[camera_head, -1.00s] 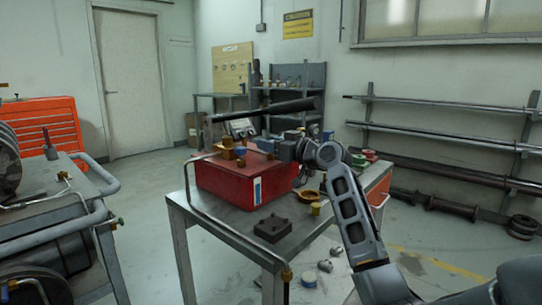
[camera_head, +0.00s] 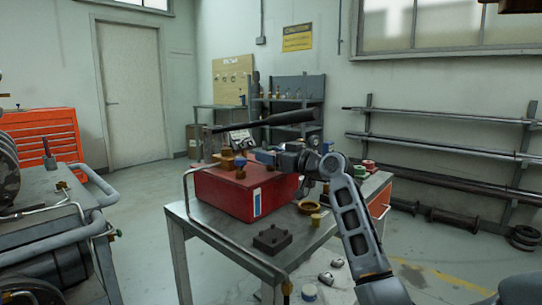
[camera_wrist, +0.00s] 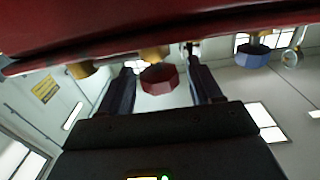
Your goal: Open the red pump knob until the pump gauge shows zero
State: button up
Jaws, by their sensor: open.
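The red pump (camera_head: 238,195) sits on a metal table, with a long black lever above it and brass fittings on top. My gripper (camera_head: 262,157) reaches over the top of the pump from the right. In the wrist view my gripper (camera_wrist: 162,84) is open, and the red knob (camera_wrist: 160,79) lies between its two fingers, with gaps on both sides. A brass stem joins the knob to the pump. The red knob is not discernible in the head view. A round, dial-like thing (camera_wrist: 290,58) shows at the wrist view's right; no reading is legible.
A blue knob (camera_wrist: 252,56) is right of my gripper in the wrist view; it also shows in the head view (camera_head: 240,162). The table (camera_head: 205,222) holds a dark block (camera_head: 271,239), a brass ring (camera_head: 309,207) and small cans. A pipework bench (camera_head: 60,205) stands left.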

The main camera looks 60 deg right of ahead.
jog(key=v, duration=0.7)
jog(key=shift+s, duration=0.2)
dwell(0.4)
